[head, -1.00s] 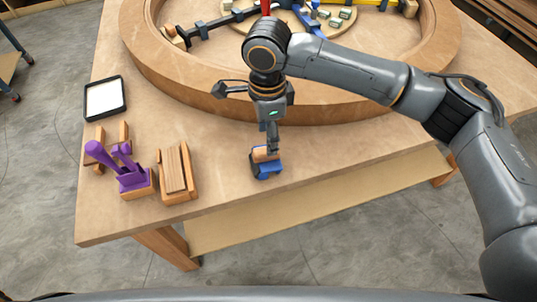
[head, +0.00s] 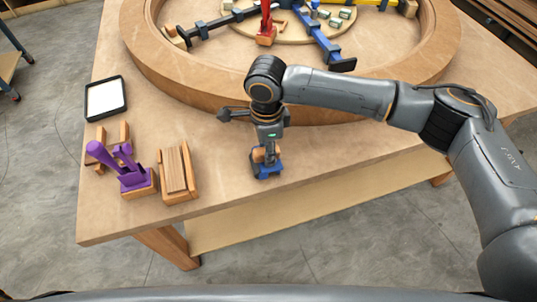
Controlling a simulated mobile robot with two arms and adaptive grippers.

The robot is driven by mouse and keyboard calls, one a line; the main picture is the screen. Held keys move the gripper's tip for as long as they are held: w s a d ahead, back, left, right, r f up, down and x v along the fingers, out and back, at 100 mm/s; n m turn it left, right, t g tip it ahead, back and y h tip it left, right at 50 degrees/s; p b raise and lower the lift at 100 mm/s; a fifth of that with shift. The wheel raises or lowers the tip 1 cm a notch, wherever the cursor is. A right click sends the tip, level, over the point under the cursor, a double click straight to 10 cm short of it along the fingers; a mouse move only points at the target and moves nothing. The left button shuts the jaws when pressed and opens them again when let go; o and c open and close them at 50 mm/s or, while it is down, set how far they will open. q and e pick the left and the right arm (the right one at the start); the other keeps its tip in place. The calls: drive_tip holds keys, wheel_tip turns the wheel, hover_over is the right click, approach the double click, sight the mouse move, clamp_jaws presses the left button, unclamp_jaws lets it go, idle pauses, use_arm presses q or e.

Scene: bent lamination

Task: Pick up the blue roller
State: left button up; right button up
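The blue roller (head: 268,171), with a blue body and a wood-coloured part on top, rests near the front edge of the wooden table. My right gripper (head: 266,154) points straight down over it, with its fingers at the wood-coloured part. The fingers are seen nearly edge-on and overlap the roller, so I cannot tell whether they are open or closed on it. Part of the roller is hidden behind the fingers. My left gripper is not in view.
A purple-handled tool (head: 124,167) in a wooden holder and a slatted wooden block (head: 177,172) stand left of the roller. A black-rimmed tray (head: 105,98) lies behind them. A large wooden ring (head: 200,95) with clamps fills the table's back.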

clamp_jaws()
drive_tip(key=shift+r, duration=0.45)
wheel_tip(320, 180, up, 2)
drive_tip(key=shift+r, duration=0.2)
drive_tip(key=s+a+r+b, duration=0.1)
drive_tip(key=s+a+r, duration=0.3)
drive_tip(key=a+r, duration=0.5)
drive_tip(key=a, duration=0.4)
drive_tip(key=shift+a+r, duration=0.3)
drive_tip(key=shift+r, duration=0.1)
